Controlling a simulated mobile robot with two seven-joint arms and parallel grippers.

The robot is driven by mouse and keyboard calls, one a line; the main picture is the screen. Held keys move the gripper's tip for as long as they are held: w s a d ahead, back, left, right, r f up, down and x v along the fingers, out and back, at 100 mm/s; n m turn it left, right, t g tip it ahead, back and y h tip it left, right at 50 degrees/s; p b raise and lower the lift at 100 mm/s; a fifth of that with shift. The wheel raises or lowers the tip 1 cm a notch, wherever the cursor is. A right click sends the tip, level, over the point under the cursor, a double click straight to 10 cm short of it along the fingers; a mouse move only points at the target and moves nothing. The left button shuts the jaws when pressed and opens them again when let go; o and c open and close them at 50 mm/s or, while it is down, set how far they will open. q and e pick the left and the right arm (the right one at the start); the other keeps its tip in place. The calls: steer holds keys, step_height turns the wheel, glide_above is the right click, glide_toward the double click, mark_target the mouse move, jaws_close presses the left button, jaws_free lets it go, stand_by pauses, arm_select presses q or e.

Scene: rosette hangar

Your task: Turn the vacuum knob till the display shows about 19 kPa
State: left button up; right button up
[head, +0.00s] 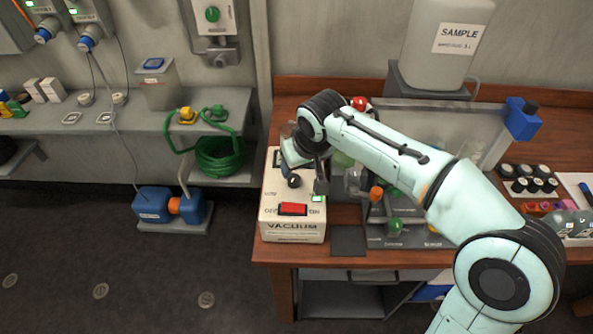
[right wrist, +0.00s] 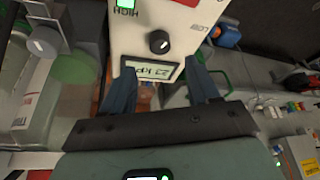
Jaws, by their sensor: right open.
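The vacuum unit (head: 295,236) is a cream box labelled VACUUM at the table's left front corner. Its black knob (head: 294,181) also shows in the right wrist view (right wrist: 159,41), between the LOW and HIGH marks. The display (right wrist: 152,70) appears upside down there and seems to read 23 kPa; the last digit is small. My right gripper (head: 305,172) is over the unit's top. In the right wrist view, its two dark fingers (right wrist: 160,72) are apart on either side of the display, with the knob beyond their tips and nothing between them. My left gripper is out of view.
A red switch (head: 293,209) and a lit green lamp (head: 317,198) are on the unit. Glassware and a rack with coloured caps (head: 395,225) stand close to its right under my arm. A large SAMPLE container (head: 445,60) is behind. A dark pad (head: 348,240) lies at the front edge.

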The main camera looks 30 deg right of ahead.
steer(key=v, duration=0.5)
steer(key=shift+s+r, duration=0.15)
steer(key=shift+r, duration=0.1)
